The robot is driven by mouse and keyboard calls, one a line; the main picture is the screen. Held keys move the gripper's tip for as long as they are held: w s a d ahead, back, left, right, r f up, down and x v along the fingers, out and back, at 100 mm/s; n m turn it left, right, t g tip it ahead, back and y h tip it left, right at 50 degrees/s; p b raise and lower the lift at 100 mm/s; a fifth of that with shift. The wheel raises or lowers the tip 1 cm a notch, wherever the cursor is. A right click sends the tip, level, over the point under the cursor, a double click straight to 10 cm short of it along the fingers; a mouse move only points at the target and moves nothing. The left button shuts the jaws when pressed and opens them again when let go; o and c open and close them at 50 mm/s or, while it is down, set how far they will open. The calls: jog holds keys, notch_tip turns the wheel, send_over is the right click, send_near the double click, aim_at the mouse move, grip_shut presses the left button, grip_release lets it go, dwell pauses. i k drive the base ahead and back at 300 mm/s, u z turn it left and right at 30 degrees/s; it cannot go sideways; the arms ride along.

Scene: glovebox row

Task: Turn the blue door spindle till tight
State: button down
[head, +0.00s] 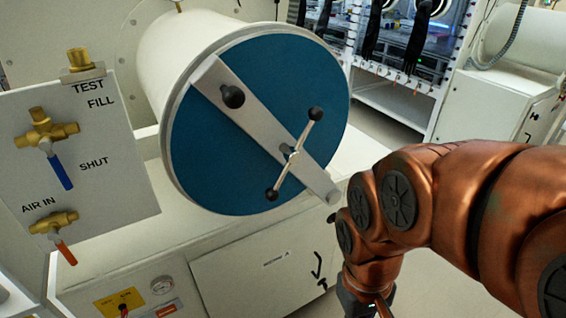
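The blue round door (225,140) closes the front end of a white cylindrical chamber (185,45). A grey bar (262,125) crosses the door from upper left to lower right, with a black knob (232,96) near its upper end. The spindle (291,155) sits on the bar, with a thin cross handle tipped by two black balls, one up and right, one down and left. My gripper (368,304) shows only as a dark part at the bottom edge, below and right of the spindle and apart from it. Its fingers are out of frame.
A white valve panel (95,150) stands at left, with brass valves having blue (60,171) and orange (66,252) levers. A white cabinet (265,275) lies below the door. Open floor and a glovebox with black gloves (415,35) are behind at right.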

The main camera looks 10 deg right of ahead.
aim_at(292, 156)
jog(key=z, duration=1.35)
jog(key=k, duration=1.1)
jog(key=u, duration=1.55)
jog(key=i, duration=0.5)
jog(key=z, duration=0.05)
